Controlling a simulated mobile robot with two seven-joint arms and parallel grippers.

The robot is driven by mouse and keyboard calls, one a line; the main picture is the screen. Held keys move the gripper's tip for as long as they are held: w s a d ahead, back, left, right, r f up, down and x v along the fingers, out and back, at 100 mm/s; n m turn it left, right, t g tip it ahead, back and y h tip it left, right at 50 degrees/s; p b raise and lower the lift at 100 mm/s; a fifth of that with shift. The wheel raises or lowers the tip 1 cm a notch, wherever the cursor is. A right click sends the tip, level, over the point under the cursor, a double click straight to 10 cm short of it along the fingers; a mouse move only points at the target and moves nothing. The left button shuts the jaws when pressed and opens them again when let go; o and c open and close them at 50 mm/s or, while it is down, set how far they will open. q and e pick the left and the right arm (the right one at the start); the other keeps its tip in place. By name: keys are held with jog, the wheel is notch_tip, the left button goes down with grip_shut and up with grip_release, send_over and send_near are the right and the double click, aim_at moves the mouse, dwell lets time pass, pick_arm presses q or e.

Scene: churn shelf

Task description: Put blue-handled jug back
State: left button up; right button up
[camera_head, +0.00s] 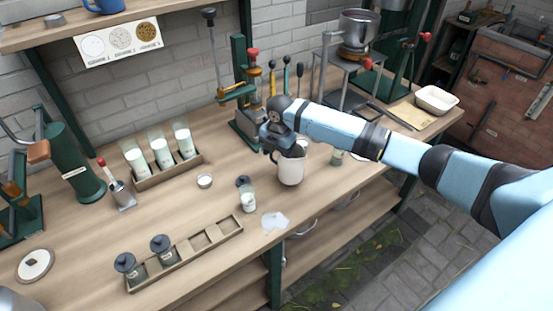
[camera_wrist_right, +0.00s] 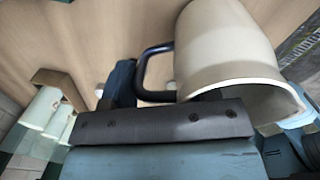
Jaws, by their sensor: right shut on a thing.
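The cream jug (camera_head: 291,171) with a dark blue handle is at the middle of the bench in the head view. My right gripper (camera_head: 279,148) is shut on it at the handle side. In the right wrist view the jug (camera_wrist_right: 228,50) fills the upper right, with its dark handle (camera_wrist_right: 150,72) by the gripper (camera_wrist_right: 165,100). I cannot tell whether the jug's base touches the bench. My left gripper is not in view.
A wooden rack (camera_head: 205,240) holds two dark-lidded jars. A tray with white-filled glasses (camera_head: 162,153) stands behind. A green press (camera_head: 246,125) stands behind my gripper. A white dish (camera_head: 436,100) sits far right.

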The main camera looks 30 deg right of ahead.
aim_at(276, 162)
jog(key=shift+f, duration=1.45)
jog(key=o, duration=1.3)
jog(key=shift+f, duration=0.15)
jog(key=r, duration=0.8)
jog(key=s+r, duration=0.1)
jog(key=r, duration=0.3)
jog(key=shift+d+r, duration=0.15)
jog(key=shift+d, duration=0.05)
